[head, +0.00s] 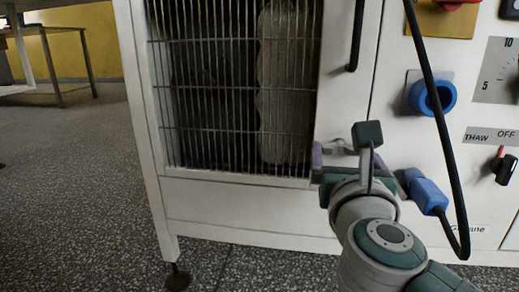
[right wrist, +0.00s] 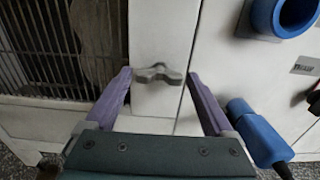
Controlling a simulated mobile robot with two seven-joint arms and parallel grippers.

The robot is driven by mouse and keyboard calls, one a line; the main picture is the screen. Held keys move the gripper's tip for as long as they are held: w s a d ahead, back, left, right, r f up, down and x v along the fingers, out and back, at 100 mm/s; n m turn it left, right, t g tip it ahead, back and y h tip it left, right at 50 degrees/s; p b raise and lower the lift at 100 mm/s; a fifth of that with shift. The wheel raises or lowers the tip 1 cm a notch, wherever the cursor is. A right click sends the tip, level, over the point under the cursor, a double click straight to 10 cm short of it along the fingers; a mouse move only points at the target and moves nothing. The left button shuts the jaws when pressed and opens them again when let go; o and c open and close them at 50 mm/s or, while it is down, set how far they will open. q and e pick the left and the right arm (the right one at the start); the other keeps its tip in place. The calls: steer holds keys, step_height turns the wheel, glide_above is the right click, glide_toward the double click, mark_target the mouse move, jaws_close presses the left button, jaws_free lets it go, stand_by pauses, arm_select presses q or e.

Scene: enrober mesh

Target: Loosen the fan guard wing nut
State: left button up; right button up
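The wing nut (head: 338,147) is a small grey metal piece on the white cabinet front, just right of the fan guard (head: 216,130). In the right wrist view the wing nut (right wrist: 157,73) shows two wings lying roughly sideways. My right gripper (head: 348,161) is in front of it, partly covering it in the head view. In the right wrist view its purple fingers (right wrist: 158,76) are spread wide, one to each side of the nut, with clear gaps. Whether the tips reach the nut's depth is hard to tell. My left gripper is not in view.
A blue plug (head: 427,192) with a black cable (head: 449,150) sits close to the right of my right gripper. A blue socket ring (head: 446,95) and a thaw knob (head: 503,168) are further right. Open floor (head: 75,170) lies left of the cabinet.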

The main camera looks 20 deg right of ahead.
steer(key=c, duration=1)
steer(key=shift+o, duration=0.2)
steer(key=n+p, duration=0.2)
steer(key=n, duration=0.1)
steer(key=shift+r+n+p, duration=0.1)
steer(key=shift+n+p, duration=0.2)
steer(key=shift+n, duration=0.1)
steer(key=n+p, duration=0.2)
steer(key=n, duration=0.2)
steer(key=shift+w+a+n, duration=0.1)
steer(key=shift+a+n, duration=0.05)
steer(key=shift+n, duration=0.15)
steer(key=n+p, duration=0.2)
steer(key=n, duration=0.3)
steer(key=shift+f, duration=0.2)
steer(key=n+p, duration=0.1)
steer(key=n, duration=0.3)
steer(key=shift+f, duration=0.15)
steer(key=shift+n, duration=0.5)
